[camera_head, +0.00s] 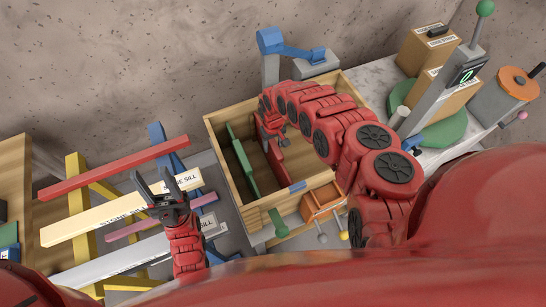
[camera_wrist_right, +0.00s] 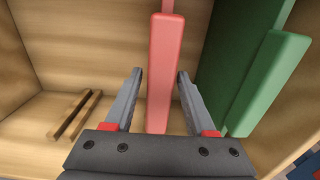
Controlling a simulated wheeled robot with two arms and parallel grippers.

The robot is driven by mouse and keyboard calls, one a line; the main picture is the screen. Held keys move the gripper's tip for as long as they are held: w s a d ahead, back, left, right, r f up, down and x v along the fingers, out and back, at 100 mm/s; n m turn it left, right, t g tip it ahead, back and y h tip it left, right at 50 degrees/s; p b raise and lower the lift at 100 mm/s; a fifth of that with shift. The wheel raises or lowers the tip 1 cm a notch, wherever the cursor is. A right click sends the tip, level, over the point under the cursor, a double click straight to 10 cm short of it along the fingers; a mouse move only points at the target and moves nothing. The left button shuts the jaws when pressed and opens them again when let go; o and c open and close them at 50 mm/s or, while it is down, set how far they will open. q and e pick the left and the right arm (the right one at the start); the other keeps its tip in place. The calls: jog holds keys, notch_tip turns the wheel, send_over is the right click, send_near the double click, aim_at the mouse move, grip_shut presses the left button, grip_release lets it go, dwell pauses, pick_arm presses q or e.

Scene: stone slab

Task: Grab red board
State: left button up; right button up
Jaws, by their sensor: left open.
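A red board (camera_wrist_right: 163,62) stands on edge inside the wooden crate (camera_head: 227,180). In the head view the red board (camera_head: 277,163) is partly hidden by my right gripper (camera_head: 266,112), which reaches down into the crate. In the right wrist view my right gripper (camera_wrist_right: 160,74) is open, its fingers on either side of the red board with a gap at each side. My left gripper (camera_head: 171,178) is open and empty, over a cream beam (camera_head: 100,218) on the rack at left.
A green board (camera_head: 241,160) stands in the crate beside the red one; it also shows in the right wrist view (camera_wrist_right: 262,80). A red beam (camera_head: 115,168) lies on the rack. A blue clamp-like device (camera_head: 290,50) stands behind the crate. Boxes (camera_head: 428,48) stand at right.

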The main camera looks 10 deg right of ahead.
grip_shut()
dwell(1.1)
